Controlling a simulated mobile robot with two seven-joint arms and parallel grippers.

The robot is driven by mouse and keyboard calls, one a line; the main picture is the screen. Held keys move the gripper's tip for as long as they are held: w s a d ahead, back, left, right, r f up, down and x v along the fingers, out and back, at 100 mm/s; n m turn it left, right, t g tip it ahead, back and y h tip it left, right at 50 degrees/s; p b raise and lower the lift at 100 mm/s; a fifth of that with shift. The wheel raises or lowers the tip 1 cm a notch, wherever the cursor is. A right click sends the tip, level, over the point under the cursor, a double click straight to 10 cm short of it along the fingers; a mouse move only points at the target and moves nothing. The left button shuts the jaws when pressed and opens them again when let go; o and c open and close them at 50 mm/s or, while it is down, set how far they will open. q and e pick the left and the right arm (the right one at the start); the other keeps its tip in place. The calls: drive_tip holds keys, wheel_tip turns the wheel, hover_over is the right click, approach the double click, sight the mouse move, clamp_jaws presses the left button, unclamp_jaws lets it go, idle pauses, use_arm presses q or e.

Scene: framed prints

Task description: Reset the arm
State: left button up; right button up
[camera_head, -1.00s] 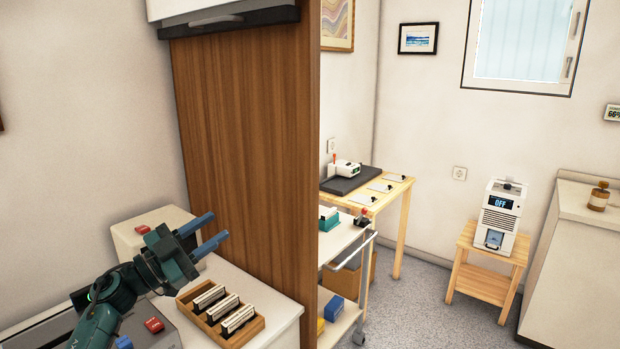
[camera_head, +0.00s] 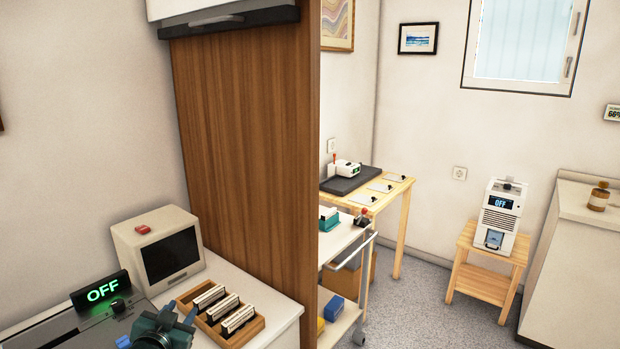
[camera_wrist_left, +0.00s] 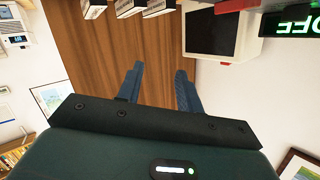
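My left gripper (camera_head: 180,312) is low at the left of the head view, in front of the counter with the small monitor. Its two blue fingers also show in the left wrist view (camera_wrist_left: 158,78), spread apart with nothing between them. Most of my left arm is below the picture edge. My right gripper is in neither view.
A beige monitor (camera_head: 158,248) and a wooden tray (camera_head: 258,325) of slotted holders stand on the counter. A device with a green OFF display (camera_head: 102,290) is at the left. A tall wooden panel (camera_head: 245,170) rises behind them. A trolley (camera_head: 350,238) is beyond it.

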use_arm(q)
drive_tip(key=s+d+f+g+h, duration=0.1)
drive_tip(key=s+d+f, duration=0.3)
drive_tip(key=s, duration=0.6)
drive_tip(key=s+d+f+g+h, duration=0.1)
drive_tip(key=s+d+f, duration=0.4)
drive_tip(key=s, duration=0.5)
drive_tip(key=s+d+f+g+h, duration=0.1)
drive_tip(key=s+d+f, duration=0.3)
drive_tip(key=s, duration=0.7)
drive_tip(key=shift+d+f+n+g, duration=0.2)
drive_tip(key=shift+d+n+g, duration=0.1)
drive_tip(key=shift+d+g, duration=0.4)
drive_tip(key=shift+a, duration=0.15)
